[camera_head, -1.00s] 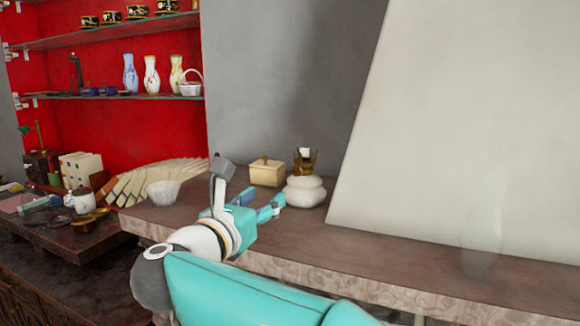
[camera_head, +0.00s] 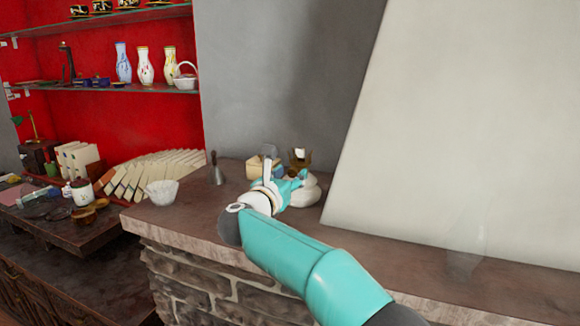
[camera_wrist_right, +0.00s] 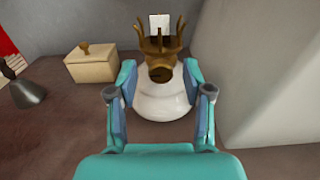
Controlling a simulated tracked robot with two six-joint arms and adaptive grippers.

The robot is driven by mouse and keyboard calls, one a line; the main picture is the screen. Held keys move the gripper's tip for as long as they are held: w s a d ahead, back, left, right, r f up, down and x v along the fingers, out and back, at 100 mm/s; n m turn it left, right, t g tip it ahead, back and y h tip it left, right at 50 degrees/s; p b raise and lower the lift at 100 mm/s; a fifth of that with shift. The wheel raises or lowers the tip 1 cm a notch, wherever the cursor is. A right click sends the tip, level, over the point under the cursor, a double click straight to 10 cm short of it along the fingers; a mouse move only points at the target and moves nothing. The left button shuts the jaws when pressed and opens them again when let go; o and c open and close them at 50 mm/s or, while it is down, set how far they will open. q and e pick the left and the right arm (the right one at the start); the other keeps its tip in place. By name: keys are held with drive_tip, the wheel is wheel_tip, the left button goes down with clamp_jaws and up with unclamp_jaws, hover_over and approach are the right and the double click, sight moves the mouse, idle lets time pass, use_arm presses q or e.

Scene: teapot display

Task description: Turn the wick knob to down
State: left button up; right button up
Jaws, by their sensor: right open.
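The oil lamp has a white rounded base (camera_wrist_right: 165,100) and a brass crown-shaped top (camera_wrist_right: 160,45). It stands upright on the mantel, and in the head view its white base (camera_head: 308,192) is partly hidden by my right gripper (camera_head: 298,178). In the right wrist view my right gripper (camera_wrist_right: 160,92) is open, with one finger on each side of the white base and nothing visibly clamped. A round brass piece, possibly the wick knob (camera_wrist_right: 161,74), faces the wrist camera below the crown. My left gripper is not in view.
A cream lidded box (camera_wrist_right: 93,66) stands left of the lamp. A grey bell-shaped object (camera_head: 216,170) and a white bowl (camera_head: 162,192) are further left on the mantel (camera_head: 400,242). A large pale sloping panel (camera_head: 470,120) rises close on the right.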

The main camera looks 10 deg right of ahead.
drive_tip(key=shift+w+d, duration=0.2)
drive_tip(key=shift+w, duration=0.1)
clamp_jaws()
drive_tip(key=shift+n, duration=0.4)
drive_tip(key=n, duration=0.3)
drive_tip(key=shift+w+r+p, duration=0.1)
drive_tip(key=shift+p, duration=0.25)
drive_tip(key=shift+n+p, duration=0.3)
drive_tip(key=shift+n, duration=1.2)
